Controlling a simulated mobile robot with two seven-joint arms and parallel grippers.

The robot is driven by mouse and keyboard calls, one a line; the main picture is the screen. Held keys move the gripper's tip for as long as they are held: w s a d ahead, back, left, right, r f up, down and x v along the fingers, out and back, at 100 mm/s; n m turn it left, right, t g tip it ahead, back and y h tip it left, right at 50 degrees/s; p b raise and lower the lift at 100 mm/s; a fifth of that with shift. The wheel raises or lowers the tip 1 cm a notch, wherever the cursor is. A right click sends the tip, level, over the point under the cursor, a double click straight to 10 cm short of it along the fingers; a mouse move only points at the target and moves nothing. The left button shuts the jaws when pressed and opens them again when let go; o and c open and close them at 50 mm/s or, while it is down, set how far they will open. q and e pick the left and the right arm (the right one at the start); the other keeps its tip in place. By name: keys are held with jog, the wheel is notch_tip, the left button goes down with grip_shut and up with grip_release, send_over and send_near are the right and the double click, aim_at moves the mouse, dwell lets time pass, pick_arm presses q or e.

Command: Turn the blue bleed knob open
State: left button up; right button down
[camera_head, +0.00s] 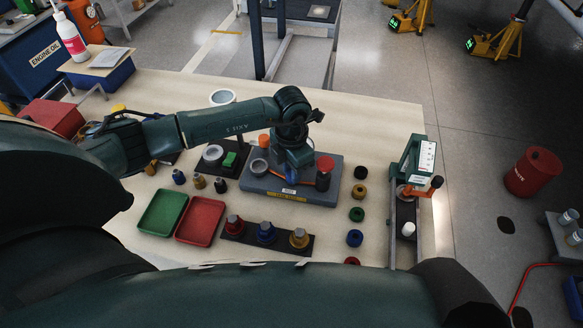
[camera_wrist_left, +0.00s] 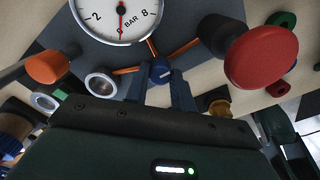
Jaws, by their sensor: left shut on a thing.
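The blue bleed knob (camera_wrist_left: 160,72) sits on the grey rig plate. It shows a pale line on its face. My left gripper (camera_wrist_left: 161,90) is shut on it, with one finger on each side. In the head view my left gripper (camera_head: 291,174) reaches down over the rig base (camera_head: 268,189) and mostly hides the knob. A round bar gauge (camera_wrist_left: 117,18) stands behind the knob, its needle pointing down near 0. A large red-capped knob (camera_wrist_left: 262,57) is to the right and an orange knob (camera_wrist_left: 47,66) to the left. My right gripper does not show.
Green (camera_head: 162,213) and red (camera_head: 200,220) trays lie left on the bench. A dark strip with several coloured fittings (camera_head: 266,238) lies in front. Several coloured rings (camera_head: 358,191) line the right of the rig. A press-like stand (camera_head: 411,175) is at the right edge.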

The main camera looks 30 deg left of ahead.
pick_arm(q)
jog(key=o, duration=1)
jog(key=shift+r, duration=0.15)
notch_tip(320, 180, up, 13)
jog(key=shift+b, duration=0.55)
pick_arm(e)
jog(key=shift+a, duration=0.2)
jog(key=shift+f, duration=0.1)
